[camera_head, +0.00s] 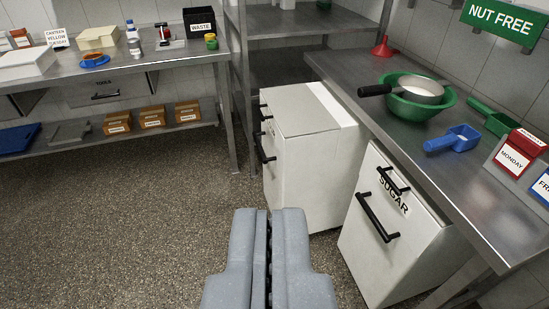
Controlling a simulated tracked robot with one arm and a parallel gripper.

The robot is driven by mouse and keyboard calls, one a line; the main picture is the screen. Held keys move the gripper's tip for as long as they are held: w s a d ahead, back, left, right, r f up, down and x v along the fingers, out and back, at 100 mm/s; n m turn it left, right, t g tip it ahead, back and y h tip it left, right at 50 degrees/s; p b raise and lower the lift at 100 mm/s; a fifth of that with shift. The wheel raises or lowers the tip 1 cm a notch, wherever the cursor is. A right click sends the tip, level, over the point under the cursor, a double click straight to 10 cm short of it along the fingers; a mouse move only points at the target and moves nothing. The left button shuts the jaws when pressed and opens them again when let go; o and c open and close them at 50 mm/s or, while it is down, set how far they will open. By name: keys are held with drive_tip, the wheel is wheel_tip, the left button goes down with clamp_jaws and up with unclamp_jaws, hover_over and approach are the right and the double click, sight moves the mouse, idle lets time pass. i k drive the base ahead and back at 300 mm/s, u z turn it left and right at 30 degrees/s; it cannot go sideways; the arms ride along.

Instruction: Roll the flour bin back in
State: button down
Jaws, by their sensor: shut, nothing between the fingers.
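A white bin with a grey top (305,150) stands partly out from under the right-hand steel table. Its black handles are on its left-facing front, and no name is readable on it from here. A second white bin, marked SUGAR (380,255), stands nearer at the right, tilted in the picture, with black handles on its front. My gripper (270,212) is shut and empty at the bottom middle. In the picture it lies below and in front of the first bin, apart from its handles.
Speckled floor (130,210) is open at the left. The steel table (440,165) on the right bears a green bowl (440,110), scoops and day-marked boxes. A steel rack (243,95) stands behind the first bin. A left bench (100,70) holds trays and boxes.

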sight(317, 174)
drive_tip(key=z, duration=0.05)
drive_tip(key=k, duration=0.4)
drive_tip(key=u, duration=0.4)
drive_tip(key=i, duration=1.3)
drive_tip(key=z, duration=0.45)
